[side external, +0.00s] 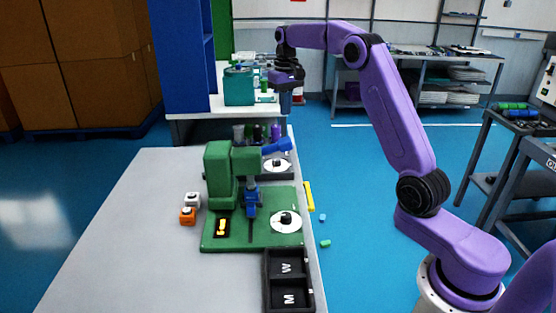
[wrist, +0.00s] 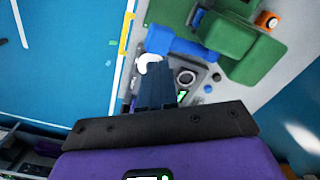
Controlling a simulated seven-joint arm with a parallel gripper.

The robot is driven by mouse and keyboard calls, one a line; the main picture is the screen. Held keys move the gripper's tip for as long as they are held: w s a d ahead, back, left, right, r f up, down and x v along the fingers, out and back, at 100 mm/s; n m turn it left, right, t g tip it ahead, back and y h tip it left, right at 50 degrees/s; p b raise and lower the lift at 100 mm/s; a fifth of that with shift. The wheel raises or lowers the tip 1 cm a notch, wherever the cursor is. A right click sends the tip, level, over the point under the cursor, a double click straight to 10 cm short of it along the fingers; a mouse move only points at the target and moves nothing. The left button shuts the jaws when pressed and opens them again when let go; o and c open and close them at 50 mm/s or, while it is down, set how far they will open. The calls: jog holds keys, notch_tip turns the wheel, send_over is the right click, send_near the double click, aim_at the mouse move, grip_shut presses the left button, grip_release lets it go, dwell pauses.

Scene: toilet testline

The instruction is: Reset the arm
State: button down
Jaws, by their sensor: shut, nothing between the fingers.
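My gripper (side external: 286,98) hangs from my purple arm, pointing down, beyond the green test machine (side external: 218,165) in the side view. In the wrist view my gripper (wrist: 157,66) shows its dark fingers together, shut and empty. The green machine (wrist: 240,45) is at the upper right there, with its blue lever (wrist: 178,42) just past the fingertips. The blue lever (side external: 276,146) also shows in the side view, below and in front of my gripper. The gripper looks apart from the machine.
A black tray (side external: 266,300) marked W and M is at the table's (side external: 130,215) front right. A teal box (side external: 239,86) stands behind. Small green pieces (side external: 325,244) show against the blue floor.

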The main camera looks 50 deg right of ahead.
jog(key=s+a+n, duration=0.4)
jog(key=s+a, duration=0.4)
jog(key=a, duration=0.3)
jog(key=s+a+n, duration=0.4)
jog(key=s+a, duration=0.5)
jog(key=a, duration=0.2)
jog(key=s+d+f+n, duration=0.1)
jog(key=s+f+n, duration=0.2)
jog(key=s, duration=0.9)
jog(key=s+f+n, duration=0.3)
jog(key=s+n, duration=0.1)
jog(key=s, duration=0.8)
jog(key=shift+s+d+f+n, duration=0.3)
jog(key=shift+d+f, duration=0.05)
jog(key=shift+d, duration=0.05)
